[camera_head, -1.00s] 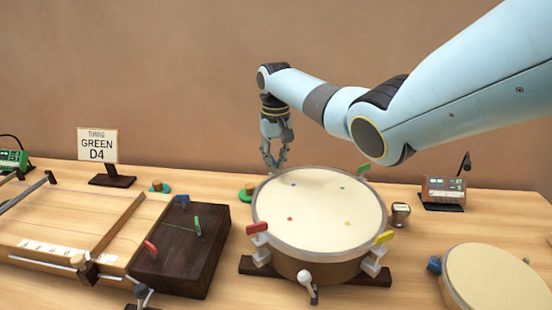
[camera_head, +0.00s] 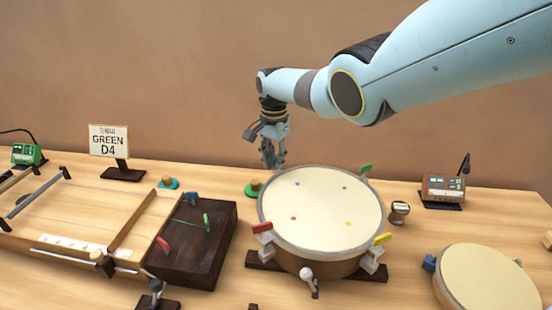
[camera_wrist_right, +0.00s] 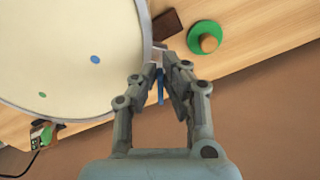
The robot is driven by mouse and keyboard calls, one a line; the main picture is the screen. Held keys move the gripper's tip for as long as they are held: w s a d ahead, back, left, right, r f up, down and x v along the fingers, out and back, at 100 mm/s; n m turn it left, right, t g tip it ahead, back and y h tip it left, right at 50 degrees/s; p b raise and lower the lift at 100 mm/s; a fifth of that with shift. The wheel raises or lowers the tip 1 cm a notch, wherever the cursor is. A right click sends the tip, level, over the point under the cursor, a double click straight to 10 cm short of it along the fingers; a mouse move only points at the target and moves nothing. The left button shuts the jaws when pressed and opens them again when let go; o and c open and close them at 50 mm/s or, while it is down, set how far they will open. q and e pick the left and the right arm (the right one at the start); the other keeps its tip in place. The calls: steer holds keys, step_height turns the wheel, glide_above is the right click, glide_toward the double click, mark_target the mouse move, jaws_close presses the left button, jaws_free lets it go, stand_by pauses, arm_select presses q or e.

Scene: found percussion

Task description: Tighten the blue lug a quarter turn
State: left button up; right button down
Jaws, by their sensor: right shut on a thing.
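The round drum (camera_head: 322,215) with a cream head stands in the middle of the table. Its head carries small coloured dots, and the blue dot (camera_wrist_right: 95,59) is nearest my right gripper. The blue lug (camera_wrist_right: 160,88) shows as a narrow blue bar between the fingers in the wrist view, at the drum's rim. It is hidden in the head view. My right gripper (camera_head: 272,163) points down at the drum's back left edge and is shut on the blue lug. It also shows in the wrist view (camera_wrist_right: 161,72). My left gripper is not in view.
Red (camera_head: 262,227), yellow (camera_head: 381,239) and green (camera_head: 366,169) lugs stand around the rim. A green disc with a wooden knob (camera_wrist_right: 207,42) lies close to my gripper. A dark block (camera_head: 190,245) is left; a smaller drum (camera_head: 488,280) is right.

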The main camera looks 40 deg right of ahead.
steer(key=shift+w+d+m+b, duration=0.1)
steer(key=shift+w+m+b, duration=0.15)
steer(key=shift+m, duration=1.35)
steer(key=shift+w+m+b, duration=0.1)
steer(key=shift+w+m, duration=0.25)
steer(key=shift+m, duration=1.25)
steer(key=c, duration=1.5)
jaws_free()
steer(key=shift+o, duration=0.2)
steer(key=shift+r, duration=0.1)
step_height(320, 180, up, 12)
